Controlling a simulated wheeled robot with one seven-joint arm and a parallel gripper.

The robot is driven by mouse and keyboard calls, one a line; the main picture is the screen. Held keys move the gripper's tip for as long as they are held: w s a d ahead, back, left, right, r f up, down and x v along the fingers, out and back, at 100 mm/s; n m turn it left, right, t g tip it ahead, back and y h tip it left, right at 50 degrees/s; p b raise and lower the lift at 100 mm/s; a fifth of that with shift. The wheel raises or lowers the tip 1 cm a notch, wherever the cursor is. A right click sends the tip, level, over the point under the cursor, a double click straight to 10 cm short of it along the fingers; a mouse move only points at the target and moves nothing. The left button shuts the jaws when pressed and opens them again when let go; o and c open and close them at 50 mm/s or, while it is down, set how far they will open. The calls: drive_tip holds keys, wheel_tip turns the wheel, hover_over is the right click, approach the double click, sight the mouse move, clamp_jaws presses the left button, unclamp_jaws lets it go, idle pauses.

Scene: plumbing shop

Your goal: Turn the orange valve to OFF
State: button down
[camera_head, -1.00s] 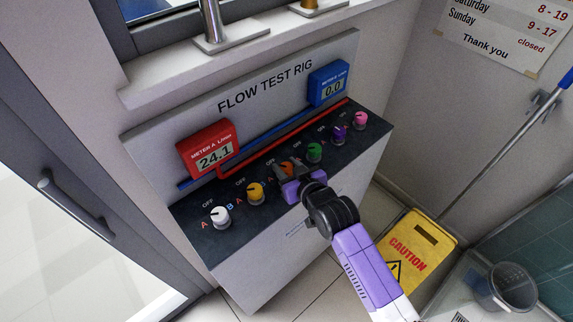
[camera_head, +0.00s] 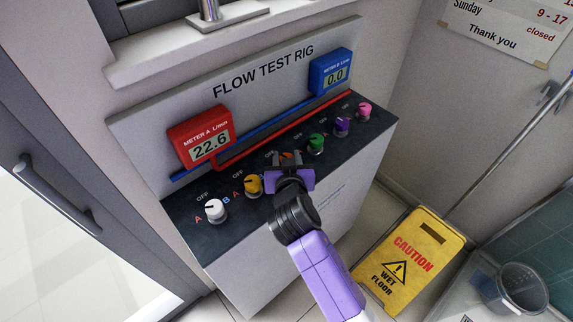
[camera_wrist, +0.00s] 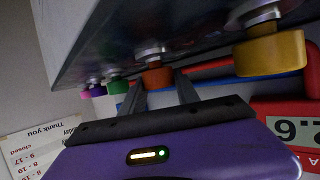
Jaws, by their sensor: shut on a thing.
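The orange valve (camera_head: 287,156) is a knob in the row on the dark panel of the flow test rig, between the yellow and green knobs. My gripper (camera_head: 289,166) is at it, and its purple body hides most of the knob. In the wrist view the orange knob (camera_wrist: 158,78) sits between my two dark fingers (camera_wrist: 159,88), which are shut on it. The knob's pointer is hidden, so its setting cannot be read. An OFF mark stands behind the knob. The red meter A (camera_head: 205,143) reads 22.6 and the blue meter B (camera_head: 332,75) reads 0.0.
The yellow knob (camera_head: 254,184) and white knob (camera_head: 214,209) are to the left. The green knob (camera_head: 316,143), purple knob (camera_head: 341,126) and pink knob (camera_head: 364,111) are to the right.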

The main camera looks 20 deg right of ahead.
drive_tip(key=shift+f+m+h+b, duration=0.1)
drive_tip(key=shift+m+h+b, duration=0.55)
drive_tip(key=shift+b, duration=0.35)
drive_tip(key=shift+g+h, duration=0.25)
drive_tip(key=shift+g, duration=0.05)
drive_tip(key=c, duration=0.9)
unclamp_jaws()
drive_tip(key=shift+b, duration=0.3)
drive_tip(key=b+v, duration=0.1)
drive_tip(key=v, duration=0.6)
drive_tip(key=shift+s+a+r, duration=0.2)
drive_tip(key=shift+s+r, duration=0.05)
drive_tip(key=shift+s, duration=0.05)
